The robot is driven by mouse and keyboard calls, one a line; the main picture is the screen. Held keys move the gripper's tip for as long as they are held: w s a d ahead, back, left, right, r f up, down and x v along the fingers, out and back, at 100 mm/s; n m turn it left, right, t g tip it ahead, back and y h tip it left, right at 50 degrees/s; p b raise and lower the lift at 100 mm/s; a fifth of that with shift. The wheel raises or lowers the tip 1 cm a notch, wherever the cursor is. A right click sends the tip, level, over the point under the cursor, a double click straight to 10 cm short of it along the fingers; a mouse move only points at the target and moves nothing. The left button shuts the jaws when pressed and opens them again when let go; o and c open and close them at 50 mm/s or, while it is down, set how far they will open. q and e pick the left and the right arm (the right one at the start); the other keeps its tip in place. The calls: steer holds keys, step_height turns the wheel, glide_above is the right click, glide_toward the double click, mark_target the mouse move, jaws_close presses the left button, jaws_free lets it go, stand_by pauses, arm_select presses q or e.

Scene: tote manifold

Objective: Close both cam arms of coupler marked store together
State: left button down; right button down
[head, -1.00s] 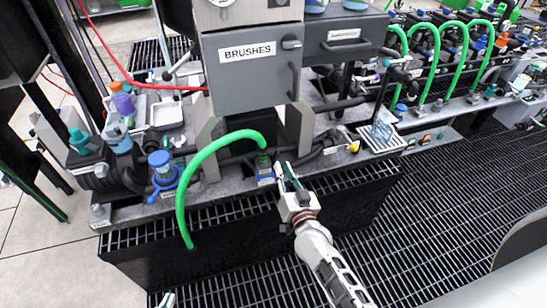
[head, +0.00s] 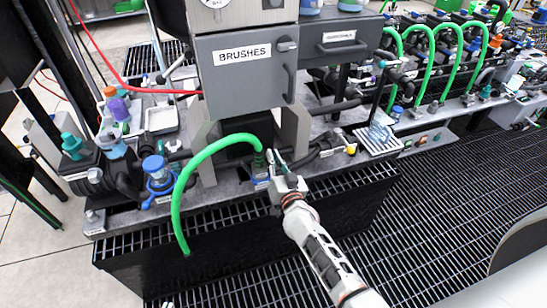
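A green hose (head: 185,185) arches up from the front of the bench and ends at a dark coupler with a blue lower part (head: 261,183), in front of the gap under the BRUSHES cabinet. Its marking is too small to read, and its cam arms are not clear. My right gripper (head: 274,155) is at the right side of this coupler, fingers pointing away from me. Its fingers look a little apart, with nothing seen between them. Whether they touch the coupler cannot be told. My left gripper is not clearly seen.
The grey BRUSHES cabinet (head: 246,85) stands above the coupler. More green hoses (head: 428,65) line the back right. Dark grating (head: 440,215) covers the floor.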

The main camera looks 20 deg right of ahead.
steer(key=shift+d+m, duration=0.1)
steer(key=shift+m, duration=0.2)
steer(key=shift+d+f+m, duration=0.2)
steer(key=shift+d+m, duration=0.2)
steer(key=shift+m, duration=0.5)
steer(key=m, duration=0.1)
steer(key=d+m, duration=0.1)
steer(key=shift+f+m, duration=0.35)
steer(key=shift+m, duration=0.05)
steer(key=m, duration=0.1)
steer(key=f+m, duration=0.1)
steer(key=shift+d+m, duration=0.25)
steer(key=shift+m, duration=0.05)
steer(key=shift+d+f+m+b, duration=0.15)
steer(key=shift+f+m+b, duration=0.15)
steer(key=shift+m, duration=0.7)
steer(key=shift+d+f+m+b, duration=0.2)
steer(key=shift+f+m, duration=0.2)
steer(key=shift+m, duration=0.6)
